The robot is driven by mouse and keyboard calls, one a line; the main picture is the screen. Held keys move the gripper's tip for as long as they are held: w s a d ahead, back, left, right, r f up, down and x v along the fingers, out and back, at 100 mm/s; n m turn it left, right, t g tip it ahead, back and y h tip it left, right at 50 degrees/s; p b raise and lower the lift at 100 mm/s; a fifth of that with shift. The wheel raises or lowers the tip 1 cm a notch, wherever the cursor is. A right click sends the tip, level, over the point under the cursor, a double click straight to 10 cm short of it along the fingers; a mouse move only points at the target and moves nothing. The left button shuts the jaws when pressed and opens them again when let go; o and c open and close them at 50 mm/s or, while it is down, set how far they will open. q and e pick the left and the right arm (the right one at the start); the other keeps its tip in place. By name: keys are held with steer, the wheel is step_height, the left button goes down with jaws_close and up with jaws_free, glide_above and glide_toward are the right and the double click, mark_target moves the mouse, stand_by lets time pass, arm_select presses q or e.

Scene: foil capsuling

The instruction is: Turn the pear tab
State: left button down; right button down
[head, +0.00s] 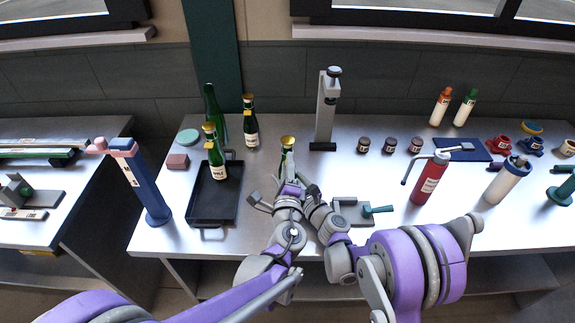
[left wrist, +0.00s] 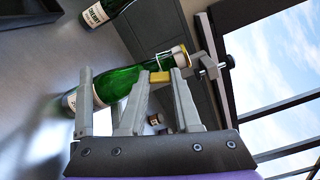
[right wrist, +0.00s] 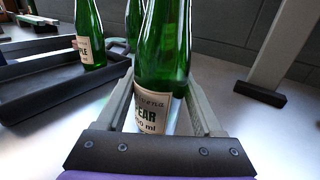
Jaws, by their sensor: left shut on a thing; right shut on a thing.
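The green pear bottle (right wrist: 152,100), its label reading PEAR, stands between the fingers of my right gripper (right wrist: 160,82), which is shut on it. In the head view its gold-topped neck (head: 287,147) shows above my grippers; its lower part is hidden. In the left wrist view the bottle (left wrist: 120,85) has a gold cap at its top. My left gripper (left wrist: 158,78) is shut on a small yellow tab (left wrist: 160,76) beside the bottle's neck. In the head view my left gripper (head: 287,178) is close in front of the bottle, and the tab cannot be made out.
A black tray (head: 213,208) with a green bottle (head: 216,160) stands to the left. Other green bottles (head: 250,125) stand behind it. A grey upright press (head: 326,110) is behind the pear bottle. A green-handled tool (head: 375,210) and a red bottle (head: 428,182) are to the right.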

arm_select(q)
steer(key=n, duration=2.1)
steer(key=shift+n, duration=0.3)
stand_by(0.4)
steer(key=c, duration=0.6)
jaws_free()
